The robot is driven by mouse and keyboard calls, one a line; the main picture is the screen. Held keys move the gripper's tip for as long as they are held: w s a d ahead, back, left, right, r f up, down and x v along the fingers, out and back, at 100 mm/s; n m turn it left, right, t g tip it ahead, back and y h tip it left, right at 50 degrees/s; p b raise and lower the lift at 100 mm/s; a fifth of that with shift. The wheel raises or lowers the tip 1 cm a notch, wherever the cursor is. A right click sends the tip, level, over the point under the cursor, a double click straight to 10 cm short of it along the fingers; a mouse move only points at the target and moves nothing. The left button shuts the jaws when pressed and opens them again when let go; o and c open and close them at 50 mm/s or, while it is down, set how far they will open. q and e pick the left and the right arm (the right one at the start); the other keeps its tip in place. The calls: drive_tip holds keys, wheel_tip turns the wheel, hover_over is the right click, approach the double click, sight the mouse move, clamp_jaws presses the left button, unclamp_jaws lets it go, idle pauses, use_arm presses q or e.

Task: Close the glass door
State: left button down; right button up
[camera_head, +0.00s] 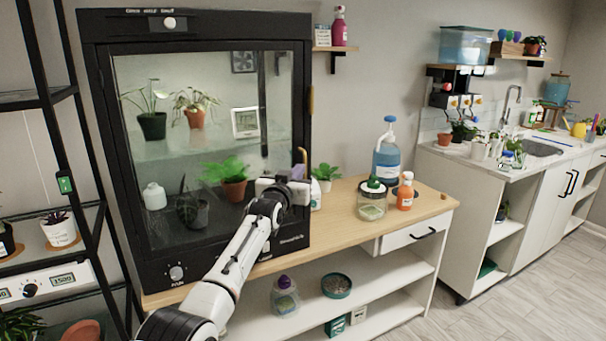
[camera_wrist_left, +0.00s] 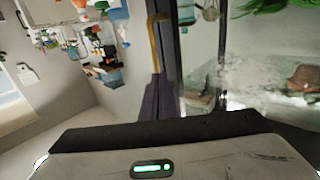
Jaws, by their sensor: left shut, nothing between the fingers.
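The black-framed plant cabinet (camera_head: 195,12) stands on the wooden bench, and its glass door (camera_head: 190,100) covers the front. The door looks flush or nearly so; I cannot tell whether a narrow gap is left. A small brass piece (camera_head: 310,100) shows at its right edge. My left gripper (camera_head: 299,168) is at the right side of the door, low on the frame. It is shut and empty; I cannot tell whether it touches the door. In the left wrist view a yellow strip (camera_wrist_left: 155,40) runs beside the dark frame edge. My right gripper is not in view.
Plants stand behind the glass. On the bench right of the cabinet are a potted plant (camera_head: 325,174), a jar (camera_head: 372,200), an orange bottle (camera_head: 405,191) and a blue jug (camera_head: 385,155). A black shelf rack (camera_head: 60,95) stands at the left.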

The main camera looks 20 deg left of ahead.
use_arm(q)
drive_tip(key=s+d, duration=0.6)
drive_tip(key=d, duration=0.1)
drive_tip(key=s+d+f+m+g+h, duration=0.1)
drive_tip(key=s+f, duration=0.6)
drive_tip(key=f, duration=0.3)
drive_tip(key=s+d+f+g, duration=0.1)
drive_tip(key=s+f+g, duration=0.1)
drive_tip(key=s+f, duration=0.65)
drive_tip(key=s+d+f+m+g+h, duration=0.1)
drive_tip(key=s+f, duration=0.4)
drive_tip(key=f, duration=0.7)
drive_tip(key=s+d+f+g+h, duration=0.1)
drive_tip(key=s+f, duration=0.3)
drive_tip(key=s, duration=0.5)
drive_tip(key=s+d+f+m+g, duration=0.1)
drive_tip(key=s+d+f+g, duration=0.1)
drive_tip(key=s, duration=0.8)
drive_tip(key=s+d+f+g+h, duration=0.1)
drive_tip(key=s+d+f, duration=0.3)
drive_tip(key=s, duration=0.5)
drive_tip(key=shift+s+f+g+h, duration=0.35)
drive_tip(key=shift+f+g, duration=0.25)
drive_tip(key=shift+f, duration=0.3)
